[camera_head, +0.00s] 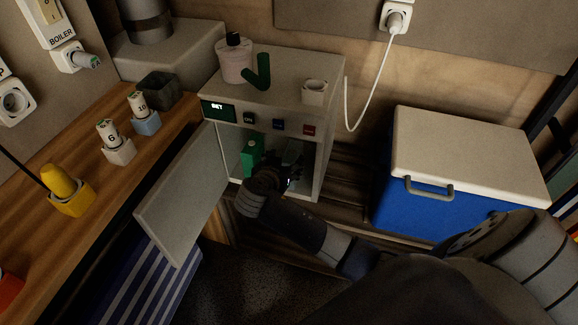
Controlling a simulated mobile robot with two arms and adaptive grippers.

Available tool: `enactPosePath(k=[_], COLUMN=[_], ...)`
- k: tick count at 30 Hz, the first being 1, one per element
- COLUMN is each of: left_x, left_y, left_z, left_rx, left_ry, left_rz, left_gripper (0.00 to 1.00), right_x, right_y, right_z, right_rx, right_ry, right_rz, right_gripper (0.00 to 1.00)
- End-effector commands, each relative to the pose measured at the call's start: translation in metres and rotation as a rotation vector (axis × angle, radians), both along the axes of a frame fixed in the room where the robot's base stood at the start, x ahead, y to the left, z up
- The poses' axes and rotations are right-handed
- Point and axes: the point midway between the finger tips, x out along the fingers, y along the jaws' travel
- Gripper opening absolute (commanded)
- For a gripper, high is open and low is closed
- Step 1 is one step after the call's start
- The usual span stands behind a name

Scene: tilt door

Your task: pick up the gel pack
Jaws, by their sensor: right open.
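A small white cabinet (330,120) stands open at the front, with its door (185,207) swung out to the left. Inside it a green block-like item (251,155) stands at the left. A dim greyish item (292,152) is to its right, partly hidden by my gripper. I cannot tell for sure which of these is the gel pack. My right gripper (288,176) is open at the cabinet's opening, just right of and below the green item. Its fingers are dark and hard to make out. My left gripper is out of view.
A jar (234,62), a green bent piece (259,76) and a white cup (314,92) sit on the cabinet. A blue cooler (405,205) stands at the right.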

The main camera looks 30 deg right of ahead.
Motion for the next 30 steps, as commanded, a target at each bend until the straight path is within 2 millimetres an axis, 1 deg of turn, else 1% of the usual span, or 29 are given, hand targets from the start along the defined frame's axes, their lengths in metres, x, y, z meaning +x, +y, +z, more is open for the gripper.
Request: enactPosePath(k=[1,3,10,15,21,29,30], left_x=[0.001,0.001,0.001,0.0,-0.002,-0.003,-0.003], left_y=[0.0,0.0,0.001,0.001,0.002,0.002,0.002], left_z=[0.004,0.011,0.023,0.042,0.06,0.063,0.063], left_rx=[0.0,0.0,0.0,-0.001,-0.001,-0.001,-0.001], left_ry=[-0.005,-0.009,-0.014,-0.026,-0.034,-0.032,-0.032], left_rz=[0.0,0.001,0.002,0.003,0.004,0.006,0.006], left_gripper=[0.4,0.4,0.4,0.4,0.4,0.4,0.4], right_x=[0.005,0.011,0.02,0.031,0.042,0.043,0.043], right_y=[-0.007,-0.013,-0.024,-0.042,-0.054,-0.055,-0.055], right_z=[-0.005,-0.01,-0.018,-0.031,-0.04,-0.041,-0.041], right_rx=[-0.004,-0.003,0.0,-0.004,-0.001,0.001,0.001], right_ry=[0.0,0.002,0.002,0.002,0.002,0.003,0.004], right_rz=[-0.001,0.001,0.002,0.0,0.002,0.003,0.002], right_gripper=[0.58,0.58,0.58,0.58,0.58,0.58,0.54])
